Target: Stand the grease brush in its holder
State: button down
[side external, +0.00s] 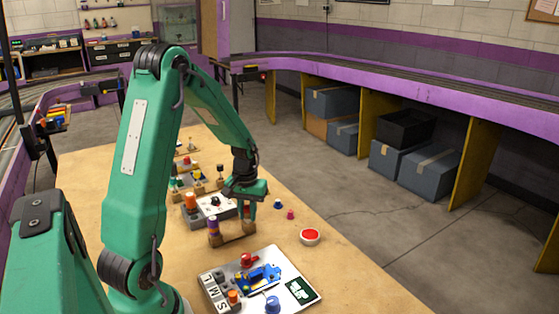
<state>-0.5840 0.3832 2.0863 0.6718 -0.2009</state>
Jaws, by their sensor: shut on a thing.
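My gripper (246,211) is low over the wooden table, pointing down, just above the right part of a small brown wooden stand (232,240). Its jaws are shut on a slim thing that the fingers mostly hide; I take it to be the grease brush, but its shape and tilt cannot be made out. A purple and orange upright piece (213,226) stands at the left end of the wooden stand. The stand may be the holder; I cannot tell whether the held thing touches it.
A white board (298,271) with a red knob, blue parts and lettered blocks lies in front. A red round button (310,237) and small blue (278,204) and pink (290,215) pieces are to the right. Blocks with orange and green tops (190,202) stand behind. The table's front right is clear.

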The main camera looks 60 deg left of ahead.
jog(key=c, duration=1.2)
grip_release()
jog(key=shift+r, duration=3.9)
jog(key=shift+d, duration=0.1)
